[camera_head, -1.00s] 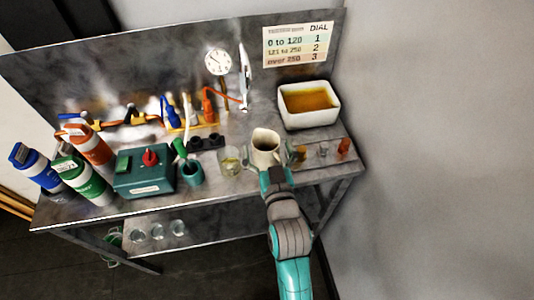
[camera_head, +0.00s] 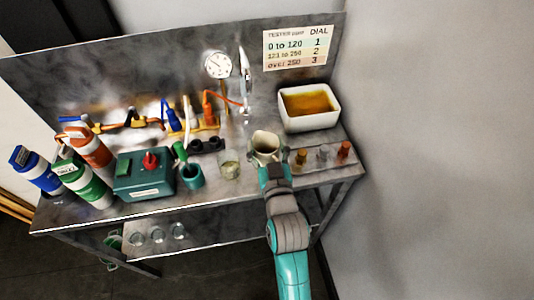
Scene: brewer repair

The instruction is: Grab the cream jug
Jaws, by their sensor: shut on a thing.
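The cream jug (camera_head: 266,146) is at the front of the metal bench, right of the middle, with its open mouth facing up. My gripper (camera_head: 270,165) comes from the front and is shut on the jug's near side. The lower part of the jug and the fingertips are partly hidden by my gripper. I cannot tell whether the jug's base touches the bench top.
A glass beaker (camera_head: 229,166) stands close left of the jug. Small brass and metal fittings (camera_head: 322,152) stand to its right. A white basin of amber liquid (camera_head: 309,106) is behind right. A green box (camera_head: 143,176) and several bottles (camera_head: 83,180) fill the left.

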